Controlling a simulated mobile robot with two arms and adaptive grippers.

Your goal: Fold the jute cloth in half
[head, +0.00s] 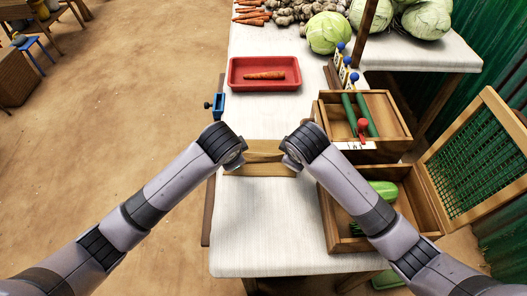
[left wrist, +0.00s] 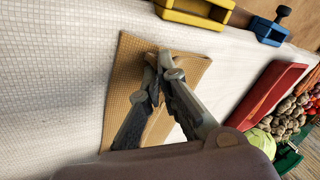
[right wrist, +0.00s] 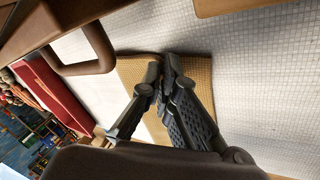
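The tan woven jute cloth (head: 258,169) lies on the white-topped table between my two wrists. A raised band of it spans between the grippers, with a flat part in front. It also shows in the left wrist view (left wrist: 190,68) and the right wrist view (right wrist: 196,70). My left gripper (left wrist: 160,76) has its fingertips together on the cloth, with cloth bunched up between the fingers. My right gripper (right wrist: 162,78) is likewise closed with cloth rising between its fingers. In the head view my wrists hide both sets of fingertips and the cloth's side ends.
A red tray (head: 235,84) with a carrot (head: 264,76) is behind the cloth. A blue clamp (head: 218,104) sits on the left table edge. Wooden boxes (head: 398,128) stand close on the right, with an open mesh lid. The table front (head: 262,240) is clear.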

